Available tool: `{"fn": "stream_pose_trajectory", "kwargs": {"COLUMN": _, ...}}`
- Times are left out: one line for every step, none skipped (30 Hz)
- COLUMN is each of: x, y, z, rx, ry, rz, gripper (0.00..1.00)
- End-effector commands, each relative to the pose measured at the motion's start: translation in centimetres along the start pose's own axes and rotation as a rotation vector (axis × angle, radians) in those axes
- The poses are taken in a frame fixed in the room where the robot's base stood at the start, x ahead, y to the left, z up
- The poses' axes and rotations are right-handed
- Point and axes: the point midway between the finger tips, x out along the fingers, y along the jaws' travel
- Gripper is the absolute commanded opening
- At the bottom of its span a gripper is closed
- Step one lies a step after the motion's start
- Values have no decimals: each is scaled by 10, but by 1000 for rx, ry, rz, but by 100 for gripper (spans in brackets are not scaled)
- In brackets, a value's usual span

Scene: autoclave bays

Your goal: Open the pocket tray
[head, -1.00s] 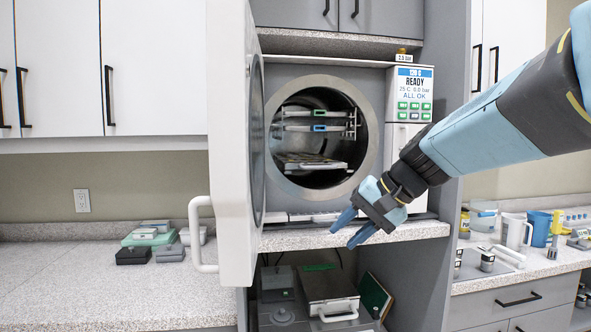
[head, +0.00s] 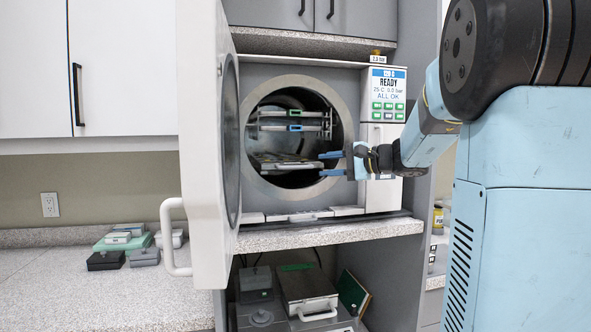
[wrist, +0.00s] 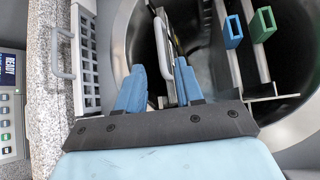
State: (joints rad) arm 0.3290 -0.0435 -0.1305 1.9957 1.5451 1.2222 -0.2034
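A flat tray lies low in the round chamber of the open autoclave; in the head view (head: 285,163) its front end faces out. In the wrist view its pale loop handle (wrist: 163,48) shows between my fingers, apparently without being gripped. I cannot tell for certain that this is the pocket tray. My gripper (head: 331,164) is level with the lower tray at the right of the chamber mouth, its two blue fingers spread and pointing left; they also show open in the wrist view (wrist: 158,85). The tray's far end is hidden in the chamber.
Above are racks with a green handle (head: 295,113) and a blue handle (head: 295,127). The open white door (head: 205,140) stands left of the mouth. A slotted panel with a handle (wrist: 88,60) lies below the chamber. A control panel (head: 388,95) is on the right.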

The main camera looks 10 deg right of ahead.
Motion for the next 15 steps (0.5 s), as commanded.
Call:
{"fn": "stream_pose_trajectory", "kwargs": {"x": 10, "y": 0, "z": 0, "rx": 1, "ry": -2, "rz": 1, "gripper": 36}}
{"fn": "stream_pose_trajectory", "kwargs": {"x": 15, "y": 0, "z": 0, "rx": 1, "ry": -2, "rz": 0, "gripper": 36}}
{"fn": "stream_pose_trajectory", "kwargs": {"x": 22, "y": 0, "z": 0, "rx": 1, "ry": -2, "rz": 1, "gripper": 36}}
{"fn": "stream_pose_trajectory", "kwargs": {"x": 28, "y": 0, "z": 0, "rx": 1, "ry": -3, "rz": 1, "gripper": 36}}
{"fn": "stream_pose_trajectory", "kwargs": {"x": 33, "y": 0, "z": 0, "rx": 1, "ry": -3, "rz": 2, "gripper": 36}}
{"fn": "stream_pose_trajectory", "kwargs": {"x": 40, "y": 0, "z": 0, "rx": 1, "ry": -2, "rz": 1, "gripper": 36}}
{"fn": "stream_pose_trajectory", "kwargs": {"x": 45, "y": 0, "z": 0, "rx": 1, "ry": -2, "rz": 1, "gripper": 36}}
{"fn": "stream_pose_trajectory", "kwargs": {"x": 51, "y": 1, "z": 0, "rx": 2, "ry": -3, "rz": 1, "gripper": 36}}
{"fn": "stream_pose_trajectory", "kwargs": {"x": 58, "y": 1, "z": 0, "rx": 1, "ry": -3, "rz": 2, "gripper": 36}}
{"fn": "stream_pose_trajectory", "kwargs": {"x": 63, "y": 1, "z": 1, "rx": 1, "ry": -3, "rz": 2, "gripper": 36}}
{"fn": "stream_pose_trajectory", "kwargs": {"x": 68, "y": 1, "z": 1, "rx": 0, "ry": -4, "rz": 2, "gripper": 36}}
{"fn": "stream_pose_trajectory", "kwargs": {"x": 74, "y": 0, "z": 1, "rx": 0, "ry": -3, "rz": 2, "gripper": 36}}
{"fn": "stream_pose_trajectory", "kwargs": {"x": 78, "y": 0, "z": 1, "rx": 0, "ry": -3, "rz": 1, "gripper": 36}}
{"fn": "stream_pose_trajectory", "kwargs": {"x": 83, "y": 0, "z": 1, "rx": 0, "ry": -4, "rz": 1, "gripper": 36}}
{"fn": "stream_pose_trajectory", "kwargs": {"x": 87, "y": 0, "z": 1, "rx": 0, "ry": -3, "rz": 1, "gripper": 36}}
